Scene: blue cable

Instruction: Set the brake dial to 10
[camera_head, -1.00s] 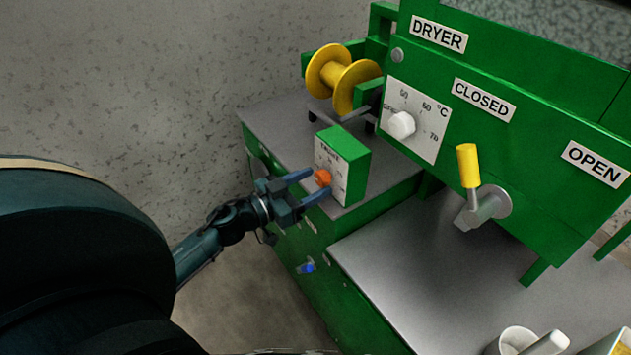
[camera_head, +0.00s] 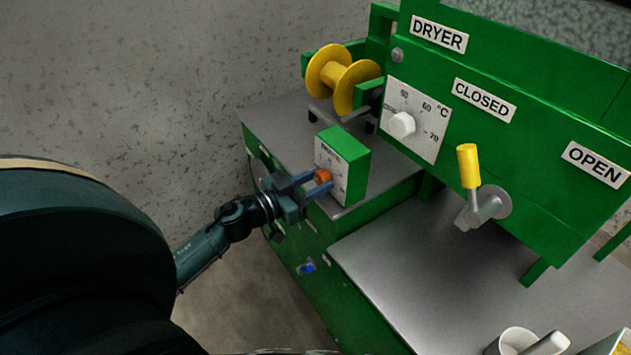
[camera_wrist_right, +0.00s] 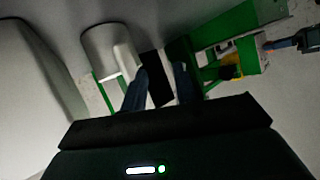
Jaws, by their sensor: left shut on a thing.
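The brake dial is an orange knob (camera_head: 323,176) on the white front plate of a small green box (camera_head: 345,165) on the grey worktop. The plate's small print is too blurred to read, so I cannot tell its setting. My left gripper (camera_head: 318,182) is shut on the knob, one finger on either side, reaching in from the left. My right gripper (camera_wrist_right: 160,88) shows in the right wrist view with its fingers apart and nothing clear between them.
A yellow spool (camera_head: 341,77) stands behind the box. The green dryer (camera_head: 520,110) to the right carries a white temperature knob (camera_head: 402,124) and a yellow-handled lever (camera_head: 468,167). White cups (camera_head: 518,340) stand at the lower right. The lower grey worktop (camera_head: 440,260) is mostly clear.

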